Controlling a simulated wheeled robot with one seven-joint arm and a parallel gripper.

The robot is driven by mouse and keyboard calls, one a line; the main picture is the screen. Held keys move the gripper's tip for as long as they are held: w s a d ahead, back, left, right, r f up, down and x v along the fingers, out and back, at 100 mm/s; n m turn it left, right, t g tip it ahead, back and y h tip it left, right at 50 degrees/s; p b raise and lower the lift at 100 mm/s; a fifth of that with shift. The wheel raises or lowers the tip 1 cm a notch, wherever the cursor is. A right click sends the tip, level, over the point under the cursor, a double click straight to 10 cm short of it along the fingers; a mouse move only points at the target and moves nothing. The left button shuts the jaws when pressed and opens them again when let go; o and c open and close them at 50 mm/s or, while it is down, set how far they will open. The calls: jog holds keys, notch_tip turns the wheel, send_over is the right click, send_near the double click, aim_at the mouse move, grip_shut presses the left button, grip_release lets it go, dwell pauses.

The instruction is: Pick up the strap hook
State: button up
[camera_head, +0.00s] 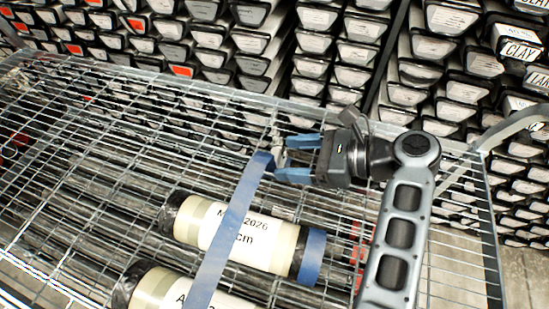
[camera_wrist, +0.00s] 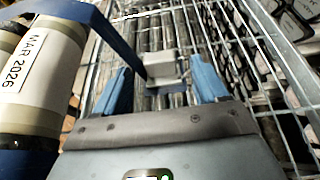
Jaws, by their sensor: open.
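The strap hook (camera_wrist: 160,66) is a small pale grey piece at the end of a blue strap (camera_head: 233,222). In the wrist view it sits between the two blue fingers of my gripper (camera_wrist: 160,80), near their tips, with a visible gap on each side. In the head view my gripper (camera_head: 288,159) is open at the cart's far side, its fingers pointing left around the hook area. There the hook is small and partly hidden by the strap end and fingers. I cannot tell whether it touches the wire mesh.
The strap crosses two cream core tubes, a nearer one (camera_head: 170,290) and a farther one (camera_head: 240,238), lying in a wire mesh cart (camera_head: 110,150). The cart's metal rim (camera_head: 482,210) runs close by my arm. Racks of labelled core boxes (camera_head: 300,60) stand behind.

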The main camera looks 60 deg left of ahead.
aim_at(274, 160)
jog(key=x, duration=0.3)
jog(key=shift+r, duration=0.1)
jog(key=c, duration=1.2)
